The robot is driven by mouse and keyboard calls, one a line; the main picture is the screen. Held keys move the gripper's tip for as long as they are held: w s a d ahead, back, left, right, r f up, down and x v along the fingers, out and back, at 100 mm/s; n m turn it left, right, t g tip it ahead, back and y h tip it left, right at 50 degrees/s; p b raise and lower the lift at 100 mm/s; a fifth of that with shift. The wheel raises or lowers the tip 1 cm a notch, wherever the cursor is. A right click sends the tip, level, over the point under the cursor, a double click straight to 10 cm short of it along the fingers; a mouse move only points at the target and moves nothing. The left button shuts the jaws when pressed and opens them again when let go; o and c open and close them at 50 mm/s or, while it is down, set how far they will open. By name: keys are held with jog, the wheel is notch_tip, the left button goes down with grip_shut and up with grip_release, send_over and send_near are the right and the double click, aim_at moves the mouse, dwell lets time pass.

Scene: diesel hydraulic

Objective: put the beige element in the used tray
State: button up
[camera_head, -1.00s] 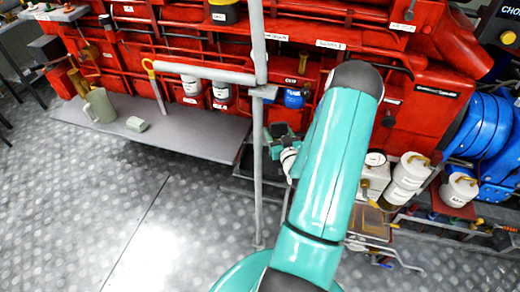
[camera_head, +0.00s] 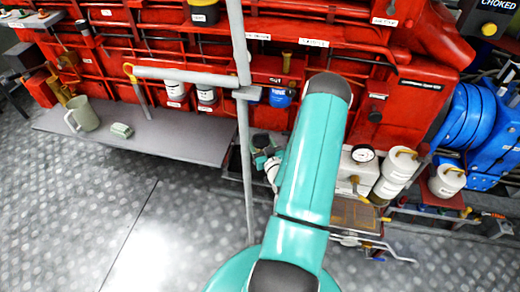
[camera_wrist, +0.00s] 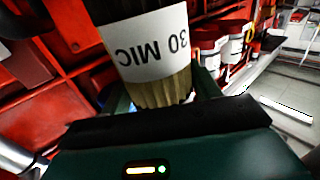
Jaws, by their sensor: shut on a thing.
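The beige element (camera_wrist: 162,88) fills the middle of the wrist view. It has a pleated beige body, a white band reading "30 MIC" upside down and a dark end. My gripper (camera_wrist: 160,100) is shut on it, with a green finger at either side. In the head view my gripper (camera_head: 264,150) is small and partly hidden behind my teal arm, and the element cannot be made out there. A shallow tray with a brownish inside (camera_head: 355,216) sits low to the right of my arm. I cannot read any label on it, so I cannot tell whether it is the used tray.
A grey upright pole (camera_head: 244,150) stands just left of my gripper. White canisters (camera_head: 397,165) and a gauge (camera_head: 363,153) stand at right. The floor at left is clear.

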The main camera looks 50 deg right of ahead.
jog(key=shift+w+f, duration=0.1)
jog(key=shift+f, duration=1.75)
jog(key=shift+f, duration=0.15)
jog(key=o, duration=1.1)
jog(key=shift+r, duration=0.2)
jog(key=v, duration=1.2)
